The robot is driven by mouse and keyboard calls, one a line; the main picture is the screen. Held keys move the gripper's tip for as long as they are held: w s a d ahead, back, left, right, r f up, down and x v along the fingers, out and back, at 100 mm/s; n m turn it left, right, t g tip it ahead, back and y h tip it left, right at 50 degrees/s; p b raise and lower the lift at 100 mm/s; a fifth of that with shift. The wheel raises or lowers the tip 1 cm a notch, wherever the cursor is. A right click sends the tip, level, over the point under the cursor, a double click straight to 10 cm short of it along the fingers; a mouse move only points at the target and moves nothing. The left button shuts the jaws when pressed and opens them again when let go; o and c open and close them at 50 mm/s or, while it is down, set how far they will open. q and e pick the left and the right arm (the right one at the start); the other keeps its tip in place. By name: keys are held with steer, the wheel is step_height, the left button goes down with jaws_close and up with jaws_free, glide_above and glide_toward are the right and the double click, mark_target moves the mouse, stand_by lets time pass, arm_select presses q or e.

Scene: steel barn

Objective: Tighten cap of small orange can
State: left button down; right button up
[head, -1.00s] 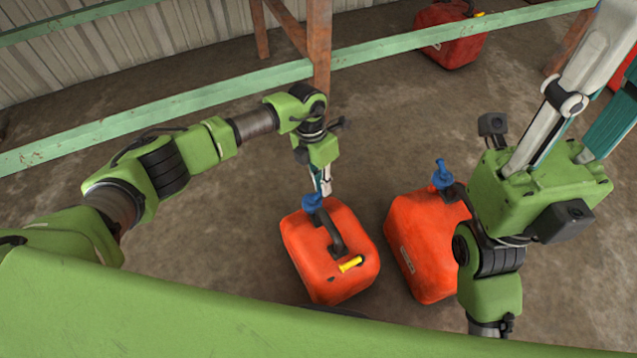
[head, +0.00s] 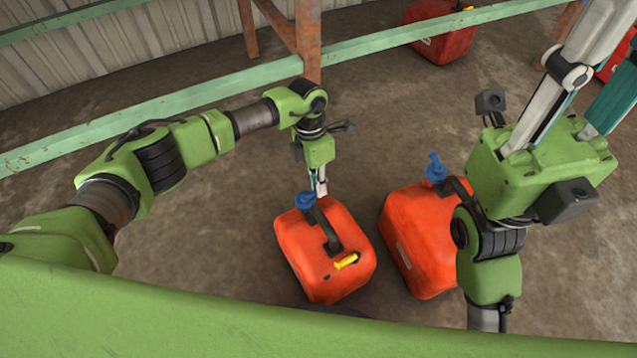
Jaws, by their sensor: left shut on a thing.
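The small orange can (head: 318,278) stands upright on the floor at the lower middle of the head view. It has a blue cap (head: 305,201) at its far end, a dark handle and a yellow part (head: 346,261) at its near end. My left gripper (head: 319,190) points down at the blue cap and is shut on it; the fingertips are small and partly hidden by the cap. My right gripper (head: 580,85) is raised at the upper right, away from the can. Its fingers run toward the picture's top edge and their tips are out of view.
A second, larger-looking orange can (head: 418,238) with a blue cap (head: 436,168) stands just right of it, partly behind my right arm. A red can (head: 440,32) stands beyond the green rail (head: 400,38). A rusty post (head: 308,40) rises behind my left arm. Open floor lies left.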

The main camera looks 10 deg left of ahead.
arm_select(q)
steer(key=c, duration=2.1)
jaws_free()
step_height(320, 180, up, 12)
steer(key=w+a, duration=0.1)
steer(key=shift+w+a, duration=0.15)
steer(key=shift+w, duration=0.25)
steer(key=shift+f, duration=0.15)
